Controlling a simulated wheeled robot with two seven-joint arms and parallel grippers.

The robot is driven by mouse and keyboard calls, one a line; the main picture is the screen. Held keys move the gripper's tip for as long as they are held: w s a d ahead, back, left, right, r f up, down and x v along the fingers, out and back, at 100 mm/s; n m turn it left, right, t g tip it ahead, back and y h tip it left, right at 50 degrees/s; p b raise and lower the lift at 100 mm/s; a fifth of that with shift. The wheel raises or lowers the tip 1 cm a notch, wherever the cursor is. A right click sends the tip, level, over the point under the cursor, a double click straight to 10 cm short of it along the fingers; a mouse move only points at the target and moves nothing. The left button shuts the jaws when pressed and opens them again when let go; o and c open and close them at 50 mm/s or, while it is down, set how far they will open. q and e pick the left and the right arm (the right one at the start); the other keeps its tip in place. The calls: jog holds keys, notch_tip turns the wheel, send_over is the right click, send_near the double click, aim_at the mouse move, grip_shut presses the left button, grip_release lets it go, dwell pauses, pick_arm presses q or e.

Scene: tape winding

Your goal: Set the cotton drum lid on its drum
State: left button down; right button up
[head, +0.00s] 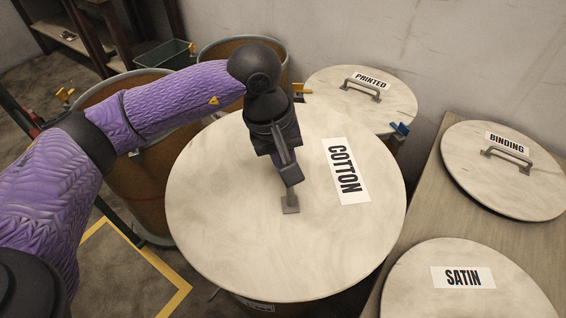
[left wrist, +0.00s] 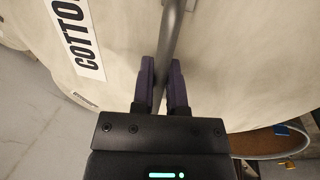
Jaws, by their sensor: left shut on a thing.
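The cotton drum lid (head: 230,220) is a large pale disc with a COTTON label, in the middle of the head view. It also fills much of the left wrist view (left wrist: 235,60). My left gripper (head: 288,172) is above the lid, shut on its bar handle (left wrist: 173,30); one handle foot (head: 290,207) shows in the head view. A drum with a small label (head: 260,305) shows just below the lid's near edge. The lid hides most of that drum, and I cannot tell whether they touch. My right gripper is not in view.
Two open brown drums stand at the left (head: 150,195) and behind (head: 235,48). The PRINTED lid (head: 335,90) lies behind right. The BINDING lid (head: 530,190) and SATIN lid (head: 425,300) lie on a table (head: 425,215) at the right. Yellow tape (head: 160,265) marks the floor.

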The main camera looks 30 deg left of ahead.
pick_arm(q)
jog(key=w+a+f+n+b, duration=0.1)
jog(key=a+f+n+b, duration=0.1)
jog(key=f, duration=0.4)
jog(key=w+a+f+n+y+b, duration=0.1)
jog(key=w+a+f+n+b, duration=0.1)
jog(key=f, duration=0.5)
jog(key=w+a+f+n+b, duration=0.1)
jog(key=w+f+n+b, duration=0.1)
jog(key=f+n+b, duration=0.2)
notch_tip(320, 180, down, 2)
jog(key=shift+a+f+n+t+y, duration=0.15)
jog(key=shift+a+n+t+y, duration=0.25)
jog(key=shift+n, duration=0.4)
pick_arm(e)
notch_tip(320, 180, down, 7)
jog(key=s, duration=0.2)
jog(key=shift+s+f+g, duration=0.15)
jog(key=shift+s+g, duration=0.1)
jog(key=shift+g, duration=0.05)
pick_arm(q)
jog(key=shift+w, duration=0.1)
jog(key=c, duration=0.6)
grip_release()
